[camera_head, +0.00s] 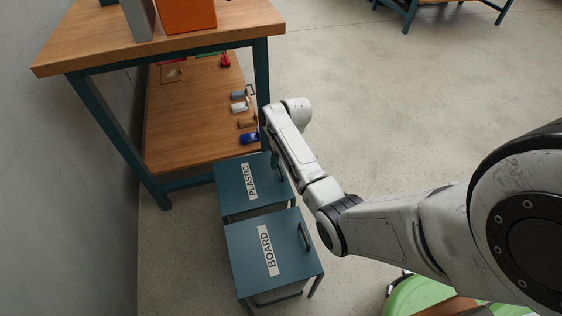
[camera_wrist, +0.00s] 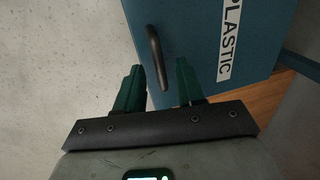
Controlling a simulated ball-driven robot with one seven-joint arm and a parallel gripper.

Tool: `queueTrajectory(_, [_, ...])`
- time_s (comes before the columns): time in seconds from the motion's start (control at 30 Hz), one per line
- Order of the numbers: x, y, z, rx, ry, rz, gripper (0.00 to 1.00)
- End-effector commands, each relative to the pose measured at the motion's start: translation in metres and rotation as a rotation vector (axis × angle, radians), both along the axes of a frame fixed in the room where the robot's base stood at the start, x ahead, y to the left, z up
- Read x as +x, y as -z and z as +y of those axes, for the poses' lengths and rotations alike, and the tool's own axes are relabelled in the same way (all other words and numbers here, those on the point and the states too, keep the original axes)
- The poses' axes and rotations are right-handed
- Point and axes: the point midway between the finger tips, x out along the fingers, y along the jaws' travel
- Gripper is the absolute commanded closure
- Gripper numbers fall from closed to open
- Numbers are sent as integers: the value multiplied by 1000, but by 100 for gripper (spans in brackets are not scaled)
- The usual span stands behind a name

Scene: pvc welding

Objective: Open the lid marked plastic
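The blue bin lid marked PLASTIC (camera_head: 240,183) lies flat and closed in the head view, beside the workbench. In the wrist view the PLASTIC lid (camera_wrist: 200,40) fills the upper right, with its dark bar handle (camera_wrist: 157,57) near its left edge. My gripper (camera_wrist: 160,75) has two green fingers spread apart. The handle lies between and just ahead of the fingertips, and no grip on it shows. In the head view my arm reaches over the right side of this lid and hides most of its handle.
A second blue bin with a lid marked BOARD (camera_head: 290,265) stands in front of the PLASTIC bin. A wooden workbench (camera_head: 100,55) with a lower shelf holding small parts stands behind. Concrete floor (camera_head: 390,110) is free to the right.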

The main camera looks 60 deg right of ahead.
Motion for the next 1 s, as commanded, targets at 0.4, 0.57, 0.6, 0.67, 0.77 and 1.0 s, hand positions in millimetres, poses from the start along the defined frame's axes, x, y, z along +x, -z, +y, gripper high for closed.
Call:
queueTrajectory(0.4, [0, 0, 0, 0, 0, 0, 97])
queueTrajectory(0.57, [0, 0, 0, 0, 0, 0, 100])
queueTrajectory(0.6, [0, 0, 0, 0, 0, 0, 100])
queueTrajectory(0.67, [0, 0, 0, 0, 0, 0, 100])
queueTrajectory(0.77, [0, 0, 0, 0, 0, 0, 100])
queueTrajectory(1.0, [0, -1, 1, -1, 0, 2, 100])
